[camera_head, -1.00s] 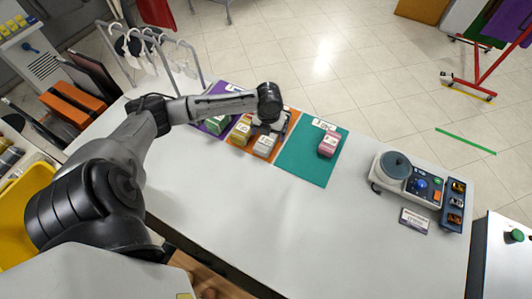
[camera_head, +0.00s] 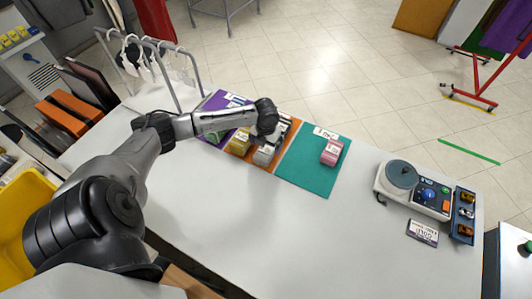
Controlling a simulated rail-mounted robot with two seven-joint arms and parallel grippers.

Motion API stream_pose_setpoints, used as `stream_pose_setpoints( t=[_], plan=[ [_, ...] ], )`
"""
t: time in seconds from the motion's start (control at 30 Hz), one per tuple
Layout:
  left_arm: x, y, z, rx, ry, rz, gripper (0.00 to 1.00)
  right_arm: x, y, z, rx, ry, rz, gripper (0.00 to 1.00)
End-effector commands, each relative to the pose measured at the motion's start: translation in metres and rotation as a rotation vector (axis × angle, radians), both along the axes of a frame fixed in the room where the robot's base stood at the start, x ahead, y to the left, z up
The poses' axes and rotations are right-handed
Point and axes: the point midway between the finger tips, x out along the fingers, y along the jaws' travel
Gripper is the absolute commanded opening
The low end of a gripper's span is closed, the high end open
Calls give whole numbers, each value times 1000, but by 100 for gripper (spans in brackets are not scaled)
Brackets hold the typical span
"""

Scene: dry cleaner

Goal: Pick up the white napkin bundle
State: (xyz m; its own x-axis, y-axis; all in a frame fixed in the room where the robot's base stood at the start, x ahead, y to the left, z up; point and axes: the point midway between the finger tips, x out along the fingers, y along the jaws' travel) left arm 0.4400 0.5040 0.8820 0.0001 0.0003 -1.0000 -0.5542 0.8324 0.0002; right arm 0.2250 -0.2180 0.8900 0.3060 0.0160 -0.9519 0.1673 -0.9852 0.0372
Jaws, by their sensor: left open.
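The white napkin bundle (camera_head: 264,155) lies on the orange mat (camera_head: 289,139) on the counter, right of a yellow bundle (camera_head: 239,143). My left arm reaches in from the left, and its wrist hangs over the back of the orange mat. My left gripper (camera_head: 276,137) is open, just behind and above the white bundle. The wrist hides part of the gripper, so I cannot tell whether a finger touches the bundle. My right gripper is not in view.
A pink bundle (camera_head: 331,152) lies on the teal mat (camera_head: 305,175). A green bundle (camera_head: 215,136) lies on the purple mat (camera_head: 217,100), partly behind my arm. A scale-like device (camera_head: 402,176) stands at right. The front of the counter (camera_head: 270,225) is clear.

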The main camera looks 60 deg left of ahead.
Motion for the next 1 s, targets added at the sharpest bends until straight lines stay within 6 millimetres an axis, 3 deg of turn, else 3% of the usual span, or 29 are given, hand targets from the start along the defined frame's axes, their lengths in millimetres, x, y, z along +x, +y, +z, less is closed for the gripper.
stream_pose_setpoints(
  t=[0.4,0.73,1.0],
  plan=[
    [1,0,-47,0,1,1,96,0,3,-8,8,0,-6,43],
    [1,0,-51,1,1,-1,96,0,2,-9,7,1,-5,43],
    [1,0,-51,1,1,0,71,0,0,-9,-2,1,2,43]
  ],
)
